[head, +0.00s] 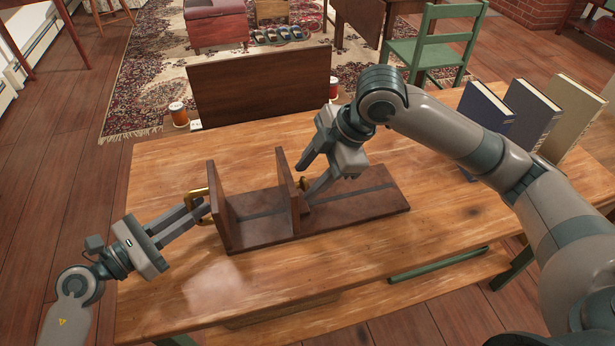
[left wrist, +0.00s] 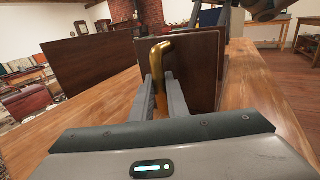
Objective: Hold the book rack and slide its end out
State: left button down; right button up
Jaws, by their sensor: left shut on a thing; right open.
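The dark wooden book rack (head: 350,206) lies on the wooden table, with a lengthwise groove along its base. One upright end (head: 221,205) stands at its left edge and a second upright end (head: 288,190) stands partway along the base. My left gripper (head: 204,212) is shut on the brass handle (head: 193,199) on the outer face of the left end; the handle also shows between the fingers in the left wrist view (left wrist: 160,65). My right gripper (head: 306,182) is open at the second end, near its brass handle (head: 301,184), which is partly hidden by the fingers.
Several books (head: 530,112) stand upright at the table's right side. The wooden table (head: 160,290) is clear in front of the rack. A dark wooden panel (head: 260,85) stands behind the table, and a green chair (head: 435,45) is farther back.

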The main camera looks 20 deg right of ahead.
jog(key=shift+w+a+f, duration=0.15)
jog(key=shift+a+f, duration=0.1)
jog(key=shift+f, duration=0.3)
grip_shut()
jog(key=d, duration=2)
grip_release()
jog(key=shift+a, duration=0.1)
jog(key=shift+r, duration=0.15)
jog(key=v, duration=1.1)
jog(key=shift+r, duration=0.35)
